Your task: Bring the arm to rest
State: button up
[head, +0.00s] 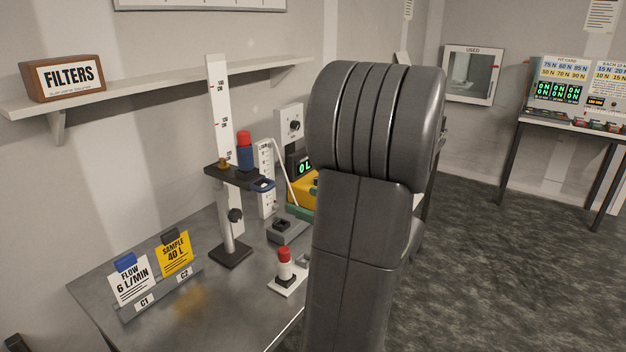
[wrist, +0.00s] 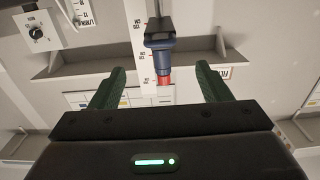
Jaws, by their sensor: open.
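My arm stands upright in the middle of the head view and hides my gripper there. In the wrist view my gripper (wrist: 158,86) is open, its two green fingers wide apart with nothing held. A blue holder with a red cap (head: 245,152) stands on the black shelf of a white scale stand (head: 222,120). In the wrist view, which looks upside down, this blue and red piece (wrist: 160,55) shows beyond the gap between the fingers, touching neither.
The metal bench (head: 210,315) holds a flow card (head: 130,282), a sample card (head: 176,255) and a red-capped piece (head: 285,262) on a white plate. A wall shelf (head: 150,85) carries a filters box (head: 62,77). Another table (head: 580,128) stands at right, with open floor before it.

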aim_at(271, 188)
jog(key=p+x, duration=0.3)
jog(key=x, duration=1)
jog(key=shift+a, duration=0.3)
jog(key=shift+w, duration=0.15)
